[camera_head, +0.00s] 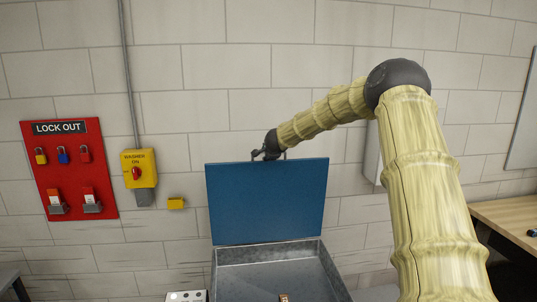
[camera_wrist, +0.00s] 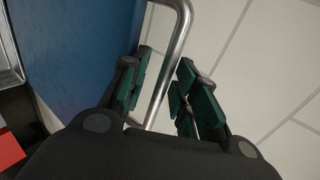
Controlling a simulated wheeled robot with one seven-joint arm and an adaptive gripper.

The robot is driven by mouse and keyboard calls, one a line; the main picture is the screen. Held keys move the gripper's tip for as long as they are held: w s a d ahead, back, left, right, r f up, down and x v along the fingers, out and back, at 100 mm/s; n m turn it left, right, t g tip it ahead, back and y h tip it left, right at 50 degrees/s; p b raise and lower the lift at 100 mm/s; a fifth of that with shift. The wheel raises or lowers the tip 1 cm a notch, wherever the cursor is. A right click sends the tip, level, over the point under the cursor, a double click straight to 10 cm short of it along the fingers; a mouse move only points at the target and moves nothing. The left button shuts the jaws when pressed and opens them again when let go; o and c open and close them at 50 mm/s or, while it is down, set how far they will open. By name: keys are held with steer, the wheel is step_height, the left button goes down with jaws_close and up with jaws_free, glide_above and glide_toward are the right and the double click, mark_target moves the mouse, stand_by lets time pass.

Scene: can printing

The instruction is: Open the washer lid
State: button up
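The washer lid (camera_head: 266,203) is a blue panel standing raised and near upright at the back of the grey metal washer tub (camera_head: 262,270), whose inside is exposed. My gripper (camera_head: 268,153) is at the lid's top edge in the head view. In the wrist view, my gripper (camera_wrist: 160,98) has its two green-padded fingers apart, one on each side of the metal bar handle (camera_wrist: 170,68). Small gaps show between the bar and the pads. The blue lid face (camera_wrist: 75,45) is at the left of that view. A small object (camera_head: 283,297) in the tub is cut off below.
A red lock-out board (camera_head: 68,170) and a yellow washer switch box (camera_head: 139,168) hang on the block wall at left. A white box with dark spots (camera_head: 186,296) stands left of the tub. A wooden table (camera_head: 510,215) is at right.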

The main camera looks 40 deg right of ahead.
steer(key=v, duration=1.2)
stand_by(0.4)
steer(key=shift+d, duration=0.1)
stand_by(0.4)
